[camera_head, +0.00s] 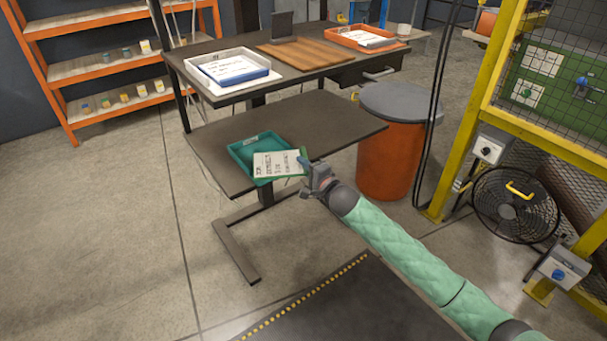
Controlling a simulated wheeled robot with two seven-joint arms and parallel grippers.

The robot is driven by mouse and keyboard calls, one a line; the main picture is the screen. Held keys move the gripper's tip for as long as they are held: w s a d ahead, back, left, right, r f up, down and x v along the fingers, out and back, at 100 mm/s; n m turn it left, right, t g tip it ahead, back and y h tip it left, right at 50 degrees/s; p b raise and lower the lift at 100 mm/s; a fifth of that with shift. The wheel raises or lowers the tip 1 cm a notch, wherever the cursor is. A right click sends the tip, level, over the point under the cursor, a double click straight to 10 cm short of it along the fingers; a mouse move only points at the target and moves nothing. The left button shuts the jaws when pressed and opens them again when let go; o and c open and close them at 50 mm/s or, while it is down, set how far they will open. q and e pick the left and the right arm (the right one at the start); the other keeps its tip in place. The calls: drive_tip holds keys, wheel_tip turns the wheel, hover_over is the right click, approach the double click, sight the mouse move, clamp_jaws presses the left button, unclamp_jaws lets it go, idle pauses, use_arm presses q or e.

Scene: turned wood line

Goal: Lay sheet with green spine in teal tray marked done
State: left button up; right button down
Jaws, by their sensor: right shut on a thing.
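The teal tray (236,154) stands on the lower shelf of the dark workbench, with a small white label on its back edge too small to read. A white sheet (275,164) with dark printed lines and a green spine at its right end (303,158) is over the tray's right part, slightly tilted. I cannot tell whether it touches the tray floor. My right gripper (306,175) is shut on the sheet's spine end, at the tray's right side. The gripper partly hides that end. My left gripper is not in view.
On the upper bench top are a white tray (199,64) with a blue-edged sheet, a wooden board (300,53) and an orange tray (335,37) with papers. An orange drum (388,160) stands right of the bench. The lower shelf (335,125) has bare room right of the tray.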

drive_tip(key=shift+f, duration=1.4)
drive_tip(key=shift+f, duration=0.1)
drive_tip(key=c, duration=1.4)
unclamp_jaws()
drive_tip(key=shift+o, duration=0.2)
drive_tip(key=v, duration=1.2)
